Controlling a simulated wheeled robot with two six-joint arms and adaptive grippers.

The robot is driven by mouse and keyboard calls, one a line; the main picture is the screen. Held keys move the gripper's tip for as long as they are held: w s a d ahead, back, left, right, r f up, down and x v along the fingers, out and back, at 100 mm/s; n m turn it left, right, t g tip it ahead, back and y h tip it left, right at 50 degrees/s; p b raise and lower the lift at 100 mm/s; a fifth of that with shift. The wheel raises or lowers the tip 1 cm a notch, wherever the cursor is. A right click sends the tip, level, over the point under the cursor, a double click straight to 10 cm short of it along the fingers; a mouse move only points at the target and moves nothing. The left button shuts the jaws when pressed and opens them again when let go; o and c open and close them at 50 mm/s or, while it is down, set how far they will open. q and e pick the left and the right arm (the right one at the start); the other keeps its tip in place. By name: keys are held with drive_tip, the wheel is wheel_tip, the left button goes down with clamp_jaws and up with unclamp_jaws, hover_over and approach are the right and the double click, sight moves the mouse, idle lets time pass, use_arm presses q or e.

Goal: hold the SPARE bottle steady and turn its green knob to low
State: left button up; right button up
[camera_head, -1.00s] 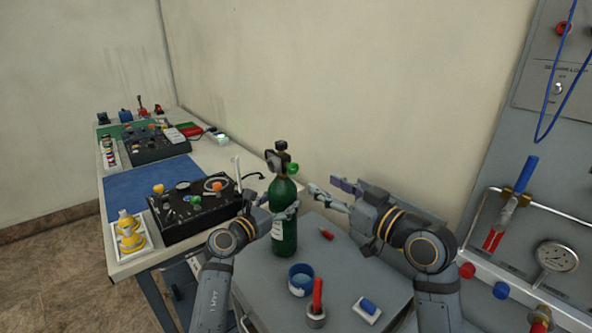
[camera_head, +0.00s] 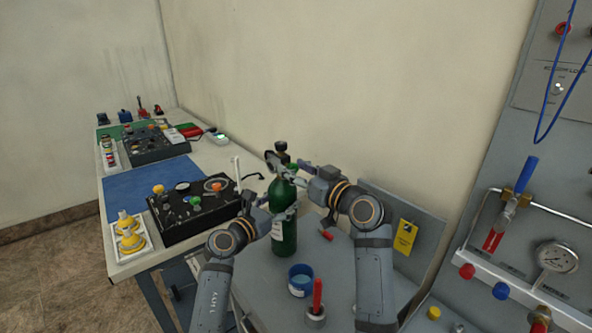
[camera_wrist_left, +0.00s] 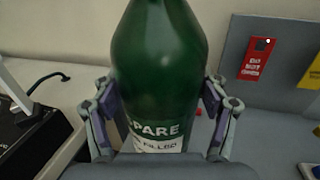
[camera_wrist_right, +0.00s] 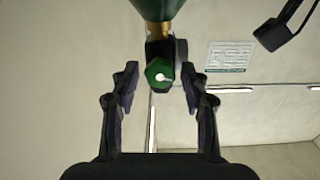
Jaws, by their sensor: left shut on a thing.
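The green SPARE bottle (camera_head: 284,228) stands upright on the grey cart top. Its label reads SPARE in the left wrist view (camera_wrist_left: 158,134). My left gripper (camera_head: 284,212) is shut around the bottle's body, one finger on each side. The regulator on the bottle's neck shows its green knob (camera_wrist_right: 159,75) in the right wrist view. My right gripper (camera_wrist_right: 160,88) is open, its fingers on either side of the knob with gaps between. In the head view my right gripper (camera_head: 300,175) is beside the bottle's top and partly hides the knob.
A blue cup (camera_head: 300,280) and a red marker in a holder (camera_head: 317,298) stand on the cart in front of the bottle. A red cap-like piece (camera_head: 326,235) lies to its right. A bench with a black panel (camera_head: 188,214) is at left, a gauge board (camera_head: 556,257) at right.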

clamp_jaws()
drive_tip(key=shift+m, duration=0.4)
drive_tip(key=m, duration=0.6)
drive_tip(key=shift+d+f+m, duration=0.1)
drive_tip(key=shift+m, duration=0.2)
drive_tip(key=m, duration=0.3)
drive_tip(key=shift+w, duration=0.1)
drive_tip(key=shift+f+m, duration=0.1)
drive_tip(key=shift+m, duration=1.8)
